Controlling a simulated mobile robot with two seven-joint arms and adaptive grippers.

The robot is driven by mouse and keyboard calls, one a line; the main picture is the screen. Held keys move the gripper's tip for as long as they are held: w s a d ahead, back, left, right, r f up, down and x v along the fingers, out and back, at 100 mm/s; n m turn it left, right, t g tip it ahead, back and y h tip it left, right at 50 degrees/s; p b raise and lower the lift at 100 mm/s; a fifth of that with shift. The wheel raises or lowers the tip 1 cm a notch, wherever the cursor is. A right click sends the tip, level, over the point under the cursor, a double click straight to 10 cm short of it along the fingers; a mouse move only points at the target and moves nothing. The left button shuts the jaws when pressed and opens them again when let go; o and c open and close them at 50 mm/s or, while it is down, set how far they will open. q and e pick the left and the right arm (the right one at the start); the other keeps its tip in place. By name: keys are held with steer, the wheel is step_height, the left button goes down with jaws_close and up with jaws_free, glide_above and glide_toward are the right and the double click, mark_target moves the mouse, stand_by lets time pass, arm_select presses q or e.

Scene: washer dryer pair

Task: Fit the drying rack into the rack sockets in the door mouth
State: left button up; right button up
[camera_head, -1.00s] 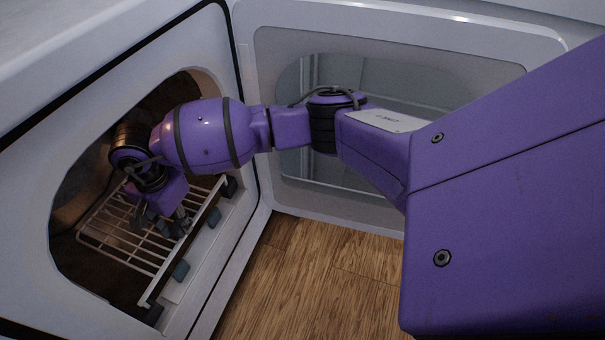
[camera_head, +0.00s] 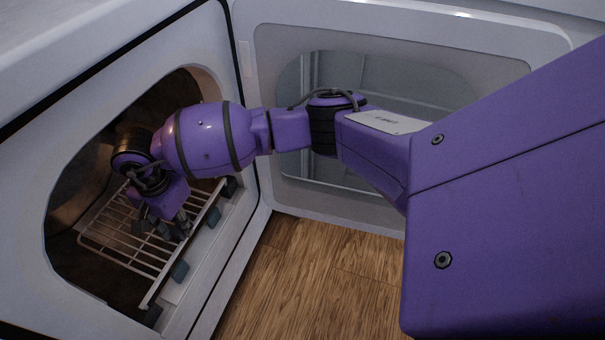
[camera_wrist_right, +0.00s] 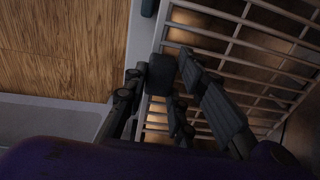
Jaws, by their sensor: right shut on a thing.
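The drying rack (camera_head: 161,277) is a pale wire grid with a flat front rail, lying inside the door mouth with its rail along the lower lip. In the right wrist view the rack (camera_wrist_right: 262,66) fills the right side. The rack sockets show as small dark blue-grey blocks (camera_head: 179,271) along the lip, beside the rail; another block (camera_head: 214,217) is farther back. I cannot tell whether the rack is seated in them. My right gripper (camera_head: 178,226) is inside the mouth, shut on the rack near its rail; its fingers (camera_wrist_right: 182,100) partly hide the grip. My left gripper is out of view.
The white door (camera_head: 330,215) stands wide open at the right of the mouth. The white front panel (camera_head: 30,180) surrounds the opening closely, and my right arm reaches in past it. The wooden floor (camera_head: 300,285) below the door is clear.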

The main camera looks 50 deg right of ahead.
steer(key=shift+r, duration=0.1)
stand_by(0.5)
steer(key=shift+f, duration=0.55)
steer(key=o, duration=1.2)
steer(key=shift+c, duration=0.2)
